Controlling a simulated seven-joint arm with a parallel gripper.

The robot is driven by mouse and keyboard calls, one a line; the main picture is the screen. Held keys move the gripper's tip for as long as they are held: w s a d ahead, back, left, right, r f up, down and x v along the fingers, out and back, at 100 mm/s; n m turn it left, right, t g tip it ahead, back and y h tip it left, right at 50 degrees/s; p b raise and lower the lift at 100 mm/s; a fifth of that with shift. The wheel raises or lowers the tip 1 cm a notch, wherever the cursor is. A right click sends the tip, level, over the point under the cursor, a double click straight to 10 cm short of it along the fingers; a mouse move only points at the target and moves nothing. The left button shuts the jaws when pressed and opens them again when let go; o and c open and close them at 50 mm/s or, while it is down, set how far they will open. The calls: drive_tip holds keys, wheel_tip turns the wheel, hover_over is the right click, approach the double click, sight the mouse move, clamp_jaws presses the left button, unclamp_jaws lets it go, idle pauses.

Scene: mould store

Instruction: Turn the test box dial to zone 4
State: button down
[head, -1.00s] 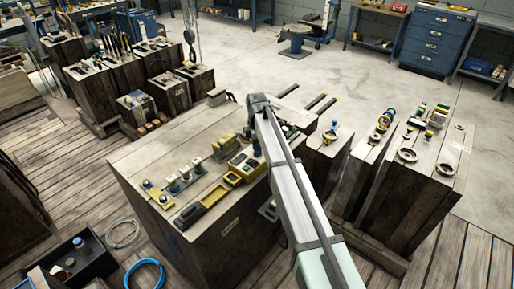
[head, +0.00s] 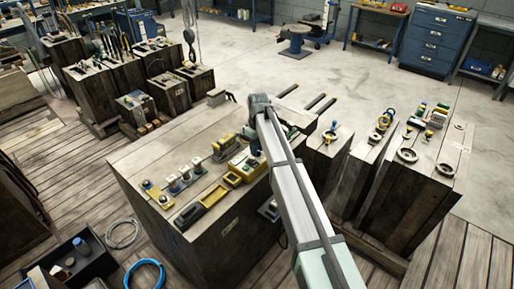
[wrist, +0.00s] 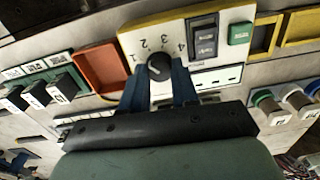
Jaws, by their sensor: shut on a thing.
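The test box (wrist: 222,14) shows in the wrist view as a white panel with a yellow rim. Its round black dial (wrist: 159,67) has the numbers 1, 2, 3 and 4 around its far side, with 4 on the right. I cannot tell for sure which number the dial points to. My gripper (wrist: 159,76) has a blue finger on each side of the dial and is shut on it. In the head view the test box (head: 247,161) stands on the wooden block, partly hidden by my arm, which also hides the fingertips.
On the panel beside the dial are a dark rocker switch (wrist: 203,37) and a green button (wrist: 240,33). A red-orange tray (wrist: 100,70) lies close on the left. Yellow-framed trays and capped cylinders (wrist: 268,104) are on the right.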

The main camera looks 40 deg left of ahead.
drive_tip(key=m, duration=0.5)
drive_tip(key=shift+m, duration=0.3)
drive_tip(key=m, duration=1.4)
drive_tip(key=shift+m, duration=0.3)
drive_tip(key=c, duration=0.8)
unclamp_jaws()
drive_tip(key=shift+c, duration=0.2)
drive_tip(key=shift+r, duration=0.15)
